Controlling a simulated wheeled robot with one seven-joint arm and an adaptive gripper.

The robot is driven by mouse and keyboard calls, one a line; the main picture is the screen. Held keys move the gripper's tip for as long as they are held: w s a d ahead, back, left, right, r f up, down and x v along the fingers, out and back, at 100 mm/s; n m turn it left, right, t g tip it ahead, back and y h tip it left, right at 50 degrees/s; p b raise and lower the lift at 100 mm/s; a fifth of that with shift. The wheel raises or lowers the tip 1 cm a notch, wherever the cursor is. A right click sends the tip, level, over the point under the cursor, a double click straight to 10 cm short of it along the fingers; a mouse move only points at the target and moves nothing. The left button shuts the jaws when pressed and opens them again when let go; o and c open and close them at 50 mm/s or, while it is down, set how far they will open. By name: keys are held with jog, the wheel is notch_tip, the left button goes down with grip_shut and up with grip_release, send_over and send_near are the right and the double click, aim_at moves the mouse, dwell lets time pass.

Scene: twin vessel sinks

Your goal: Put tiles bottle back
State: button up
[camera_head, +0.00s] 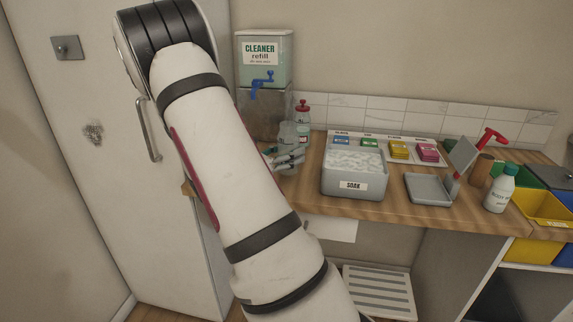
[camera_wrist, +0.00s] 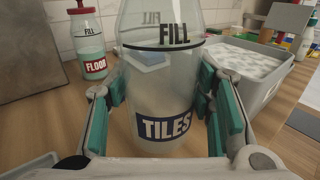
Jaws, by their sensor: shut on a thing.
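The tiles bottle (camera_wrist: 162,88) is a clear bottle with a dark "TILES" label and a black "FILL" line, large in the middle of the wrist view. My gripper (camera_wrist: 165,115) has its teal-padded fingers on both sides of it and is shut on it. The bottle looks upright at the counter; whether its base touches the wood is hard to tell. In the head view my gripper (camera_head: 288,160) is at the counter's left part, beside the soak tub, and the bottle (camera_head: 288,135) shows pale above it. My arm hides part of the counter there.
A floor bottle (camera_wrist: 88,45) with a red cap stands close behind on the left. The soak tub (camera_head: 354,176) is to the right, with coloured sponges (camera_head: 399,150) behind it. The cleaner dispenser (camera_head: 264,62) stands at the back left. A white bottle (camera_head: 499,190) stands far right.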

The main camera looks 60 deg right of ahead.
jog(key=shift+w+d+f+b, duration=0.15)
jog(key=shift+f+b, duration=0.3)
jog(key=shift+f, duration=1.3)
jog(key=shift+f, duration=0.2)
jog(key=o, duration=1.5)
